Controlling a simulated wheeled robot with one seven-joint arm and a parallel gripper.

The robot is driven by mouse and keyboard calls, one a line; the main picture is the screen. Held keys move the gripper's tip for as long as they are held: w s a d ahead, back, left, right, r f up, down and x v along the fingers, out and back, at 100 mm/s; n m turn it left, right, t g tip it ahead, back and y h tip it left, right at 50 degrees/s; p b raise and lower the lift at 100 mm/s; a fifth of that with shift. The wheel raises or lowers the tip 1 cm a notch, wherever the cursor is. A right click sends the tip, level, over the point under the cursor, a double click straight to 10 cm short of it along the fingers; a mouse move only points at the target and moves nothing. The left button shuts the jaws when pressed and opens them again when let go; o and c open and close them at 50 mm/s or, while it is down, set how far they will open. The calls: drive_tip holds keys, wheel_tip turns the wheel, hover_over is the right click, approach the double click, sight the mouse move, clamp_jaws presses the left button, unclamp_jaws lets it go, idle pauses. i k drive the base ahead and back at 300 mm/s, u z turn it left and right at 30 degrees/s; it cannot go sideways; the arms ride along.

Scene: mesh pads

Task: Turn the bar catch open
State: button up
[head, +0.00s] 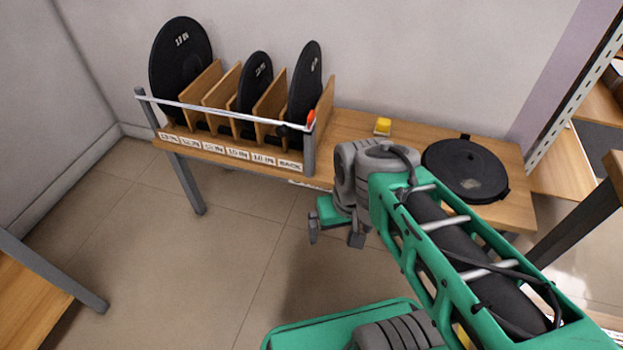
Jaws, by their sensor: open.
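A pale bar (215,109) runs across the front of a wooden rack of black discs, from a grey post at the left to a grey post (308,152) at the right. A small orange-red catch (311,117) is at the bar's right end, on top of the right post. It is too small to tell exactly how it sits. My gripper (335,239) is open and empty, its two grey fingers apart and pointing down. In the picture it is below and slightly right of the catch, clear of the bar and in front of the bench.
Black discs (181,70) stand between wooden dividers (220,88) behind the bar. A labelled strip (237,153) runs along the rack's front. Shelving stands at far right.

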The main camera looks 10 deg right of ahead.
sight(310, 119)
drive_tip(key=k, duration=1)
drive_tip(key=u, duration=1.2)
drive_tip(key=i, duration=2.2)
drive_tip(key=z, duration=2.7)
